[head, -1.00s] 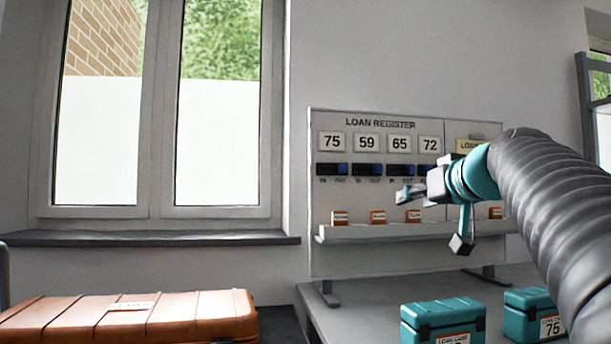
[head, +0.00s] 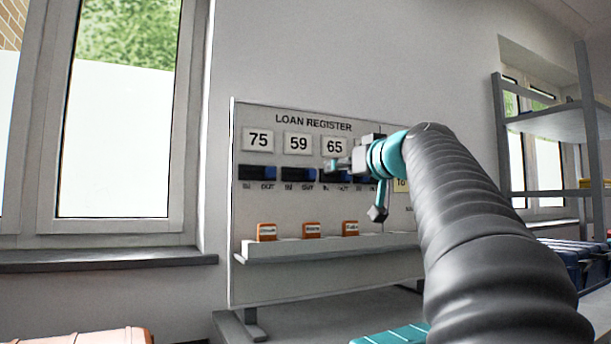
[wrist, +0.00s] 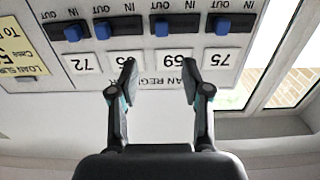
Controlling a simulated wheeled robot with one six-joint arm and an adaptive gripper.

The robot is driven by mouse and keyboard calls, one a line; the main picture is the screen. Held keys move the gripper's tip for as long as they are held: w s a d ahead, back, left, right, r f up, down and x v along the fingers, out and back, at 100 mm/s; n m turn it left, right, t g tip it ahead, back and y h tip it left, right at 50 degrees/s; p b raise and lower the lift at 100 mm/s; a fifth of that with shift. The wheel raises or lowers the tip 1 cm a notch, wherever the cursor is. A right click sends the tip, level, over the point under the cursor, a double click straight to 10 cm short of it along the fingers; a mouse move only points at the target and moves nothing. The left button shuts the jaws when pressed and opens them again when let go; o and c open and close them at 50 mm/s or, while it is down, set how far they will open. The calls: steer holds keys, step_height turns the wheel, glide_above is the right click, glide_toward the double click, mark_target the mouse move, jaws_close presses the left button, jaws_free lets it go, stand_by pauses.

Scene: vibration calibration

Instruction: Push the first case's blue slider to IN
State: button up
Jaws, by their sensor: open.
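The upright loan register panel (head: 330,220) has a row of dark slots with blue sliders under numbers 75, 59, 65 and 72. The slider under 75 (head: 270,173) sits at OUT, as does the one under 59 (head: 309,174). In the upside-down wrist view, the sliders of 75 (wrist: 222,27), 59 (wrist: 162,28) and 65 (wrist: 103,30) are on the OUT side; that of 72 (wrist: 72,33) is on the IN side. My gripper (head: 335,165) is open and empty in front of the 65 column; its fingers also show in the wrist view (wrist: 158,75).
A ledge (head: 330,248) below the sliders holds small orange labelled blocks (head: 311,230). A teal case top (head: 390,335) shows at the bottom. An orange case (head: 80,336) is at lower left. A grey shelf rack (head: 550,122) stands at right.

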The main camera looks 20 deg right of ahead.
mark_target(313, 173)
steer(key=w+p, duration=0.1)
steer(key=w, duration=0.3)
steer(key=w+p, duration=0.1)
steer(key=w, duration=0.3)
steer(key=w+p, duration=0.1)
steer(key=w, duration=0.4)
steer(key=shift+w+a+p, duration=0.1)
steer(key=shift+a+p, duration=0.25)
jaws_close()
